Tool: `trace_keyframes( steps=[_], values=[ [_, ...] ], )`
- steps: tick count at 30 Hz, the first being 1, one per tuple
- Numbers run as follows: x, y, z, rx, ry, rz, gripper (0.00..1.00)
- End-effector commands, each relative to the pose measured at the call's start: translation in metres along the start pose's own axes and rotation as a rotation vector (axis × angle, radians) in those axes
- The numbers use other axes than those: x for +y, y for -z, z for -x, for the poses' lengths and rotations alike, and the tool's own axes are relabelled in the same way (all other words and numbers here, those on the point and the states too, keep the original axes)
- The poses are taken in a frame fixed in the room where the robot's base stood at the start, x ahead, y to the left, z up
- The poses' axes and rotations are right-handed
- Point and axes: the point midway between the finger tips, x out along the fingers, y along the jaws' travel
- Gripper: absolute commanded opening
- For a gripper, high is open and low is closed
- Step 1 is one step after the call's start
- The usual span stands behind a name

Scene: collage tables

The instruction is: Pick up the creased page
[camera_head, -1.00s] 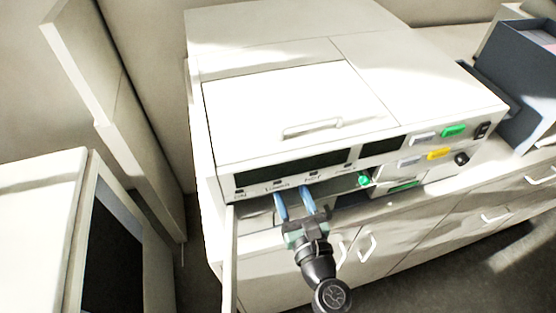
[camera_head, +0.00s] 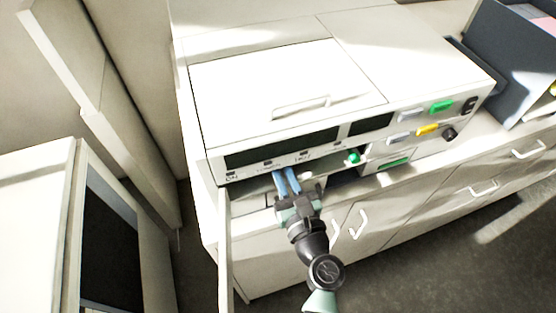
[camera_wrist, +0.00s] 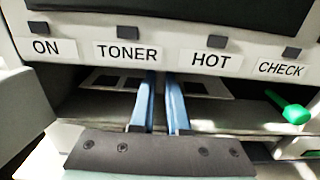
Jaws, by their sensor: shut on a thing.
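The creased page (camera_wrist: 205,90) is a pale sheet with dark panels, lying in the open bay under the machine's front labels in the wrist view. Its middle is hidden behind my fingers, and its creases are too small to tell. My gripper (camera_wrist: 161,78) reaches into the bay with its two blue fingers close together, shut on the page. In the head view my gripper (camera_head: 284,172) is under the front panel of the white machine (camera_head: 270,85), and I cannot make out the page there.
A green knob (camera_wrist: 288,107) sticks out to the right of the bay. The label panel (camera_wrist: 170,55) hangs just above my fingers. An open door (camera_head: 225,250) stands left of my arm. White cabinets (camera_head: 375,215) with handles lie below, and a dark bin (camera_head: 510,60) stands at right.

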Motion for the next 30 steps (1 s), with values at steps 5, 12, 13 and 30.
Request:
trace_keyframes(
  steps=[5, 12, 13, 30],
  values=[
    [0.0, -0.013, 0.004, 0.002, 0.001, -0.001, 0.0],
    [-0.001, -0.01, 0.051, 0.003, 0.004, -0.001, 0.0],
    [-0.001, -0.01, 0.057, 0.003, 0.004, -0.002, 0.0],
    [0.0, -0.01, 0.21, 0.004, 0.005, -0.002, 0.0]
  ],
)
